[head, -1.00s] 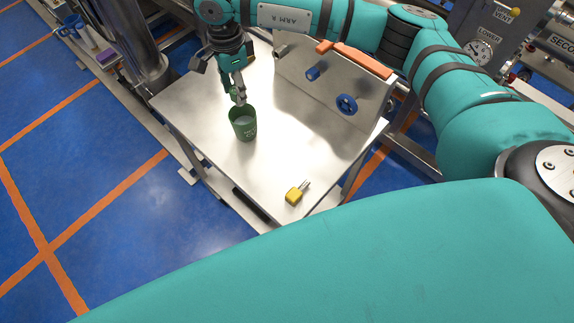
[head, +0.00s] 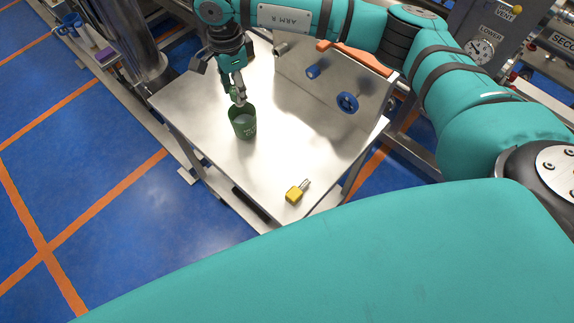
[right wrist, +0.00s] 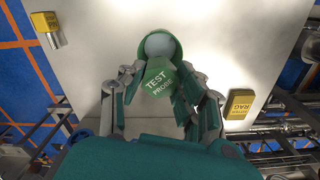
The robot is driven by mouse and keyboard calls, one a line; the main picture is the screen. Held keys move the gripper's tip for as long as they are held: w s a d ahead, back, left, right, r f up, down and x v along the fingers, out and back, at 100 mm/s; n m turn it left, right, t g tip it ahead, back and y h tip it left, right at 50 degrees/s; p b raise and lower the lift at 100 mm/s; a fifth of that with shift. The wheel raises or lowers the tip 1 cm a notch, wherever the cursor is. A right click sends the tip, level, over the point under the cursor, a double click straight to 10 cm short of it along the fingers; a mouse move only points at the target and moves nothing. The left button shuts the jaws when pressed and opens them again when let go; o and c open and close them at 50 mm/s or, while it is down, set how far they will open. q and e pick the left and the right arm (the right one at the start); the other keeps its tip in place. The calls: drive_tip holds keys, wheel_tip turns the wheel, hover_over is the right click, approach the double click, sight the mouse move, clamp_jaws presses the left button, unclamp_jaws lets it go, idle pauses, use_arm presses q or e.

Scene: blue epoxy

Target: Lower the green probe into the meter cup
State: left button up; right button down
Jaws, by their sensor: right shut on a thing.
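The green cup (head: 243,125) stands upright on the pale metal table in the head view; its rim (right wrist: 177,45) shows in the right wrist view, with something pale grey inside. My right gripper (head: 238,94) is just above the cup's far rim, shut on the green probe (right wrist: 160,80), whose face reads "TEST PROBE". In the right wrist view the probe overlaps the near part of the cup's mouth. The probe's lower end is hidden there, so I cannot tell whether it is inside the cup. My left gripper is not in view.
A yellow block with metal prongs (head: 296,192) lies near the table's front corner. An upright panel (head: 335,82) with blue knobs and an orange top handle stands at the table's right side. In the right wrist view a yellow block marked "RAG" (right wrist: 239,104) lies right of the gripper.

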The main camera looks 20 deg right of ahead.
sight(242, 109)
wheel_tip(242, 109, down, 7)
drive_tip(key=b, duration=0.5)
drive_tip(key=shift+s+r+b, duration=0.15)
drive_tip(key=shift+r+b, duration=0.05)
drive_tip(key=shift+b, duration=0.15)
drive_tip(key=shift+s+f, duration=0.1)
drive_tip(key=shift+f, duration=0.05)
idle(0.5)
drive_tip(key=c, duration=0.8)
unclamp_jaws()
drive_tip(key=shift+c, duration=0.2)
